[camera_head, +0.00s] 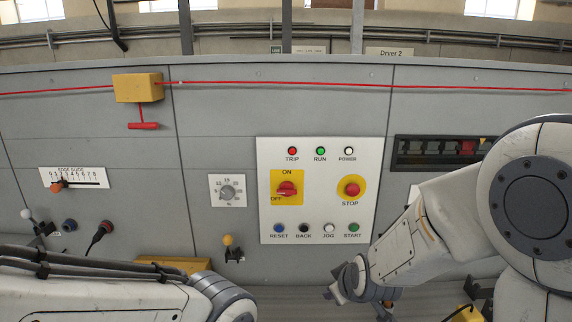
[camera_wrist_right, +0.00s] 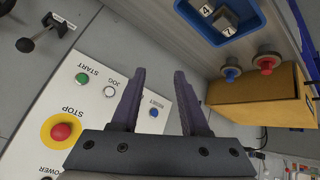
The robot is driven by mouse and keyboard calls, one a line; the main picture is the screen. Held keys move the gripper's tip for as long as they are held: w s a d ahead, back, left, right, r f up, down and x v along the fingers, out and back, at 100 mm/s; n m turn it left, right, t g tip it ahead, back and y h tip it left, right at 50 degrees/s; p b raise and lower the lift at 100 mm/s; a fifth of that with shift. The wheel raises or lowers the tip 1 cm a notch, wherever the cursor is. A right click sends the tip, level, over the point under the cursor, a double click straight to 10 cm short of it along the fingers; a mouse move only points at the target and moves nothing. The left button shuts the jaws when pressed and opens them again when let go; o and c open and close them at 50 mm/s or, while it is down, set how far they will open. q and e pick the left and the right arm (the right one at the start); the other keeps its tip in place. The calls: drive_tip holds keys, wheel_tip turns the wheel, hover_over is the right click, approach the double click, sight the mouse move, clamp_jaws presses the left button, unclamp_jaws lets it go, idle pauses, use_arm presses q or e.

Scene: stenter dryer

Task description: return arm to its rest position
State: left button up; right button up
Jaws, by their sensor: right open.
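My right arm (camera_head: 410,240) comes in from the right in the head view and bends down to the left. Its gripper (camera_head: 340,288) is low in front of the machine, below the white control panel (camera_head: 320,218). In the right wrist view the gripper (camera_wrist_right: 160,78) has two dark fingers spread apart with nothing between them. The panel lies beyond the fingers there, with the blue RESET button (camera_wrist_right: 154,112) seen between them. My left arm (camera_head: 100,290) lies across the lower left of the head view; its gripper is out of view.
The panel carries a red STOP button (camera_head: 352,190) and a red ON/OFF switch (camera_head: 287,188). A yellow-knobbed lever (camera_head: 229,243) sticks out left of it.

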drive_tip(key=s+d+f+m+g+h, duration=0.1)
drive_tip(key=s+d+f+m+g, duration=0.2)
drive_tip(key=s, duration=0.4)
drive_tip(key=s+d+m+g, duration=0.2)
drive_tip(key=s+d+m, duration=0.2)
drive_tip(key=s, duration=0.2)
drive_tip(key=s+a+r+n+g+y+b, duration=0.1)
drive_tip(key=s+a+r+n+g+b, duration=0.1)
drive_tip(key=s+a+n, duration=0.5)
drive_tip(key=s+a+b, duration=0.1)
drive_tip(key=s+a, duration=0.5)
drive_tip(key=s, duration=0.1)
drive_tip(key=shift+a+r+n+g, duration=0.3)
drive_tip(key=shift+r+g, duration=0.05)
drive_tip(key=shift+g, duration=0.05)
